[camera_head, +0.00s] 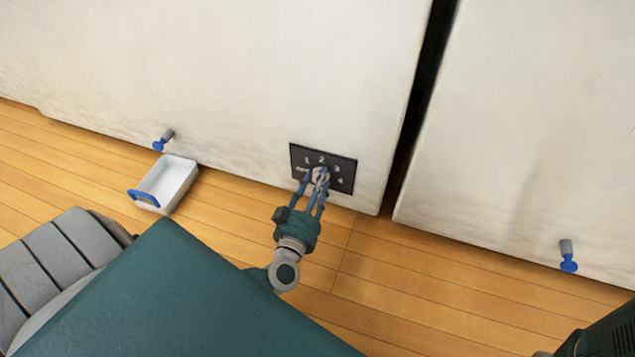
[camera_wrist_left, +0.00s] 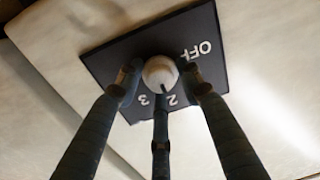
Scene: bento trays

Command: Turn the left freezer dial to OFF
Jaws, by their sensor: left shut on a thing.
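The left freezer dial is a pale round knob (camera_head: 320,174) on a dark panel (camera_head: 346,163) low on the left freezer's white front. In the left wrist view the knob (camera_wrist_left: 160,72) has a dark mark on its lower edge, toward the 2 and 3. OFF is printed at the panel's upper right there, and 1 and 4 do not show. My left gripper (camera_head: 318,182) is shut on the knob, its fingers around it in the left wrist view (camera_wrist_left: 160,80). My right gripper is not in view.
A white tray with a blue handle (camera_head: 183,185) sits on the wooden floor left of the panel. Blue-tipped drain spouts (camera_head: 158,145) (camera_head: 568,264) stick out low from both freezers. A dark gap (camera_head: 425,85) separates the freezers. Open floor lies right of my left arm.

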